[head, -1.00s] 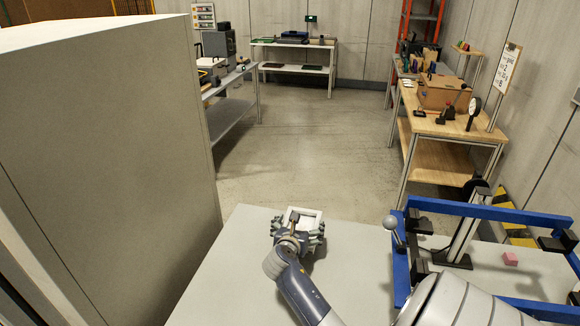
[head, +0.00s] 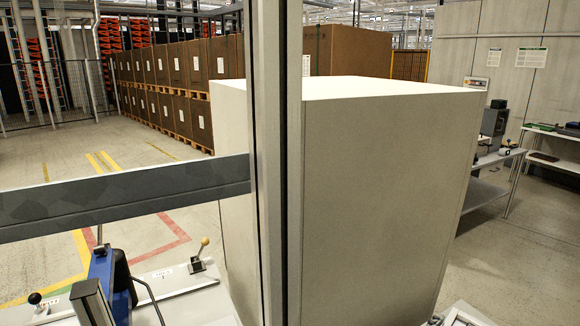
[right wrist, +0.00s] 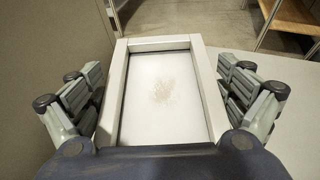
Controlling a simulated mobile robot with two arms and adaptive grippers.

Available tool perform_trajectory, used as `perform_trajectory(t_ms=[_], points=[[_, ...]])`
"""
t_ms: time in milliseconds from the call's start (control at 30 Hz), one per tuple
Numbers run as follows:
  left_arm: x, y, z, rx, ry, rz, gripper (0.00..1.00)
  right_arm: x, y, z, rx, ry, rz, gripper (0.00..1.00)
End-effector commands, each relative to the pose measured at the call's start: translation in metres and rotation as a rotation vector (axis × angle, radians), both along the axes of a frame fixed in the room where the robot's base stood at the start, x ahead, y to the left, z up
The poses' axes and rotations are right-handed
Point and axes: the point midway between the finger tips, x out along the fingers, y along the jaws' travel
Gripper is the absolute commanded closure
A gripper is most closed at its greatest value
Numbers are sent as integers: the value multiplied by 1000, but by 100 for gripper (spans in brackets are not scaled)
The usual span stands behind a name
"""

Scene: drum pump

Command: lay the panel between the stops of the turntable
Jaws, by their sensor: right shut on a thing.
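In the right wrist view a pale rectangular panel (right wrist: 165,90) with a raised light-grey rim and a brownish smudge on its white face lies between the fingers of my right gripper (right wrist: 160,95). The gripper is shut on it, with finger pads along its left and right sides. In the head view only a small part of my right gripper (head: 458,318) shows at the bottom edge, and the panel cannot be made out there. My left gripper is not in view. I cannot identify the turntable or its stops in these frames.
A tall pale cabinet (head: 375,190) fills the middle of the head view, behind a dark upright post (head: 272,150). A grey crossbar (head: 120,197) runs left from the post. At lower left are a blue-and-black device (head: 112,275) and a lever with a yellowish knob (head: 202,258).

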Motion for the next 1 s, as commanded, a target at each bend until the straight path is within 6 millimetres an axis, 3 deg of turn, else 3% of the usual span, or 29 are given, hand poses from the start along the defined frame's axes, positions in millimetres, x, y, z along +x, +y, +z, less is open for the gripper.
perform_trajectory(t_ms=[33, 200, 433, 700, 1000], points=[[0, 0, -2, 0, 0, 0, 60, -5, 23, 9, 1, -5, 33, 43], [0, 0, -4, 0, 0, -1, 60, -30, 90, 32, 2, -3, 128, 43], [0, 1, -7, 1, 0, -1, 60, -74, 153, 54, 1, -3, 237, 43], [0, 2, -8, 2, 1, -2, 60, -105, 183, 66, -2, 0, 303, 43], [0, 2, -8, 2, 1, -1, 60, -110, 186, 68, -3, -1, 310, 43]])
